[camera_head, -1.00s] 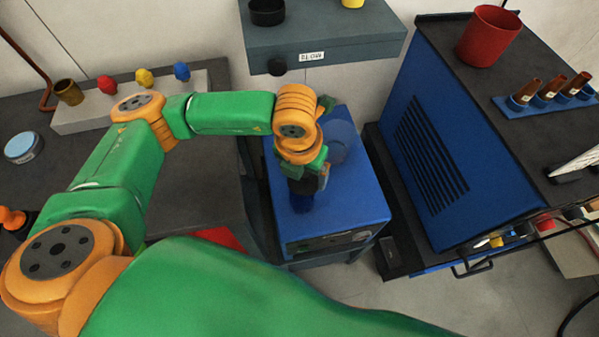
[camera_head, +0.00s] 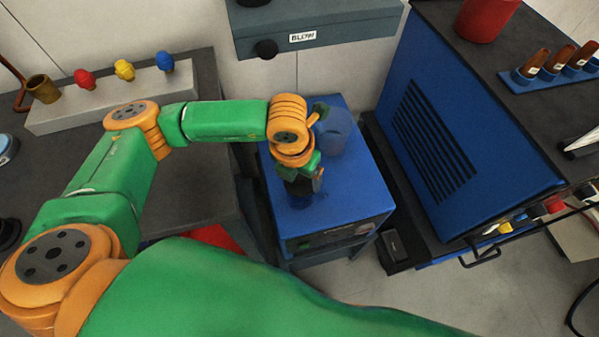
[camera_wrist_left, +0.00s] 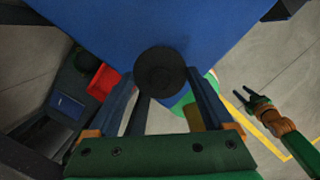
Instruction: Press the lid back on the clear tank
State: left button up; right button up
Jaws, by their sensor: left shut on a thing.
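The clear tank (camera_head: 334,131) is a see-through cylinder, tinted blue by what lies behind it, standing on a blue box (camera_head: 362,188). My left gripper (camera_head: 302,184) is over the same box, nearer to me than the tank and apart from it. It also shows in the left wrist view (camera_wrist_left: 162,88), shut on a dark round thing, which looks like the lid (camera_wrist_left: 160,72). The arm and fingers mostly hide the lid in the head view. My right gripper (camera_wrist_left: 256,103) is at the right of the left wrist view, with its fingers apart and empty.
A tall blue cabinet (camera_head: 450,140) stands to the right of the box, with a narrow gap between. A grey shelf (camera_head: 330,37) with a dark knob hangs behind. A dark bench (camera_head: 190,190) is at left. The box top around the tank is otherwise clear.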

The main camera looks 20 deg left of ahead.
pick_arm(q)
jog(key=shift+r+b, duration=0.1)
jog(key=shift+b, duration=0.4)
dwell(1.1)
jog(key=shift+b, duration=0.4)
jog(key=shift+f+b, duration=0.25)
jog(key=shift+b, duration=0.05)
dwell(0.5)
jog(key=o, duration=1.1)
jog(key=shift+r, duration=0.15)
